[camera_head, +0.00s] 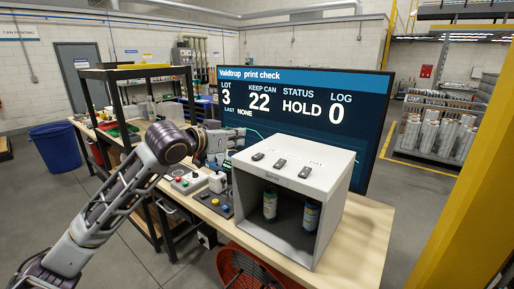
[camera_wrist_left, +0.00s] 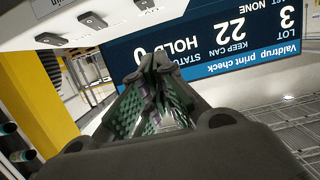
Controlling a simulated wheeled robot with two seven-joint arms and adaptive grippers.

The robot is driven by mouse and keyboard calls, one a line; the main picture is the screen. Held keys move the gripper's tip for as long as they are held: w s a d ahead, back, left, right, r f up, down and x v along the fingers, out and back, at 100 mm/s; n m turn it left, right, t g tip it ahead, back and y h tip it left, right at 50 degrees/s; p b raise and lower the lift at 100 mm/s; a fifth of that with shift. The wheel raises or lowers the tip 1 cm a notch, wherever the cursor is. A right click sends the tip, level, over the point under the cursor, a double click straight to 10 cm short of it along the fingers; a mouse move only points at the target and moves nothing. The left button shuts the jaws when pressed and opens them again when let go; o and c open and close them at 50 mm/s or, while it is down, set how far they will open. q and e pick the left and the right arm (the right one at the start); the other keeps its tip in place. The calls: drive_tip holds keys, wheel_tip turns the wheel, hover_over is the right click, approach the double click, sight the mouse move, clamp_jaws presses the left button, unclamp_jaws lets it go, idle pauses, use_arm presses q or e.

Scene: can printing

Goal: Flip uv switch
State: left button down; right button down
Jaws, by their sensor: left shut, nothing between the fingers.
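A light grey box (camera_head: 328,195) stands on the bench with three small dark switches on its top: a left one (camera_head: 258,156), a middle one (camera_head: 280,163) and a right one (camera_head: 304,172). My left gripper (camera_wrist_left: 155,62) is shut and empty, apart from the switches. In the head view it is behind the box's back left corner (camera_head: 238,137). My right gripper is not in view.
A display (camera_head: 340,95) stands behind the box and reads KEEP CAN 22, STATUS HOLD. Inside the box's open front stand two cans, a left one (camera_head: 270,204) and a right one (camera_head: 311,217). Button panels (camera_head: 213,200) lie left of the box. The bench front right (camera_head: 355,240) is clear.

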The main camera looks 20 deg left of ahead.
use_arm(q)
drive_tip(key=shift+w, duration=0.1)
drive_tip(key=p, duration=0.3)
hover_over(257, 156)
wheel_tip(257, 156, down, 2)
drive_tip(key=shift+f, duration=0.1)
drive_tip(key=shift+w+f, duration=0.2)
drive_tip(key=shift+f, duration=1.95)
drive_tip(key=shift+s, duration=0.2)
